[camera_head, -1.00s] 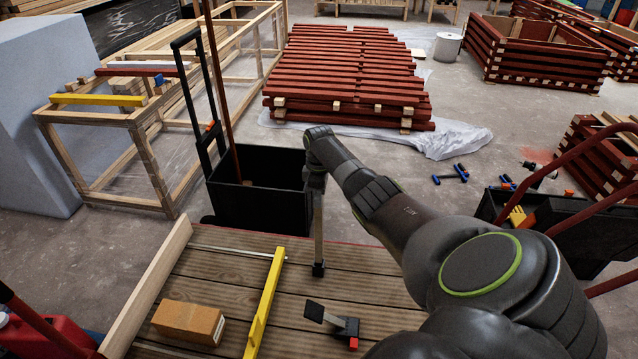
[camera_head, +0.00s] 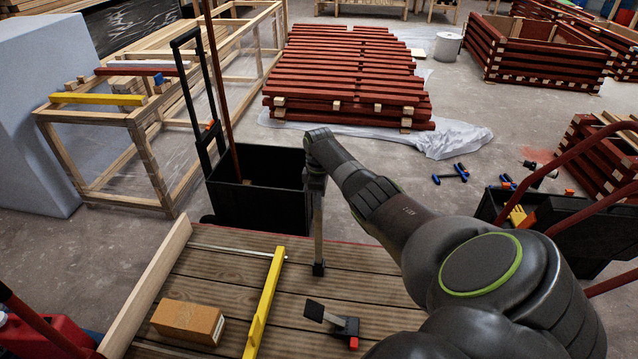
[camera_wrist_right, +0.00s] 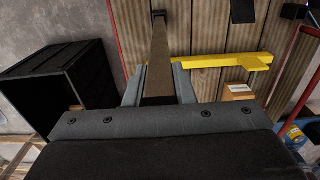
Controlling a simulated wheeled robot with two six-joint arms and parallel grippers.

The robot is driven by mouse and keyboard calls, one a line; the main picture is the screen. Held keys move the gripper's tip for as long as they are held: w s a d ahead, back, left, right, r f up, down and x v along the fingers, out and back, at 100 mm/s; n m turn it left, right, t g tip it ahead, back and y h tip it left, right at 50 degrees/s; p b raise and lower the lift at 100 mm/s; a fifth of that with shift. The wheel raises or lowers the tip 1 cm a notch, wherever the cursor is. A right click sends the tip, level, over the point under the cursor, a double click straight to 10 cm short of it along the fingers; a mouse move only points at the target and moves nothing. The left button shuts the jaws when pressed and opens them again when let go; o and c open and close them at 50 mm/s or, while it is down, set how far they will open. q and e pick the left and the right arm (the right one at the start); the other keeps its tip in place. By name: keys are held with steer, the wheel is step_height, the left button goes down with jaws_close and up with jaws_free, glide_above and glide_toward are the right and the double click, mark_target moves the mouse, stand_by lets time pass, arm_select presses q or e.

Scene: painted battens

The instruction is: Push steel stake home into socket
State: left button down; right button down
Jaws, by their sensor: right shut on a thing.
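The steel stake (camera_head: 318,232) stands upright over the deck-board table, below my right gripper (camera_head: 316,182). Its lower end meets the small black socket (camera_head: 319,268) near the table's far edge. How deep it sits in the socket cannot be told. In the right wrist view the stake (camera_wrist_right: 158,60) runs from between the fingers of my right gripper (camera_wrist_right: 158,92) to the black socket (camera_wrist_right: 158,15). The right gripper is shut on the stake's upper part. In the head view, my own wrist hides the stake's top. My left gripper is not in view.
On the table (camera_head: 220,272) lie a yellow bar (camera_head: 264,305), a cardboard box (camera_head: 188,322) and a black-and-red clamp-like tool (camera_head: 345,325). A pale batten (camera_head: 150,285) edges its left side. A black bin (camera_head: 258,190) stands just beyond the table.

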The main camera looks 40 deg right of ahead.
steer(key=shift+f+b, duration=2.3)
steer(key=shift+f, duration=0.65)
steer(key=c, duration=1.3)
jaws_free()
steer(key=shift+o, duration=0.8)
step_height(320, 180, up, 16)
steer(key=p, duration=0.4)
steer(key=shift+r+p, duration=0.1)
steer(key=shift+p, duration=0.25)
steer(key=shift+r, duration=0.65)
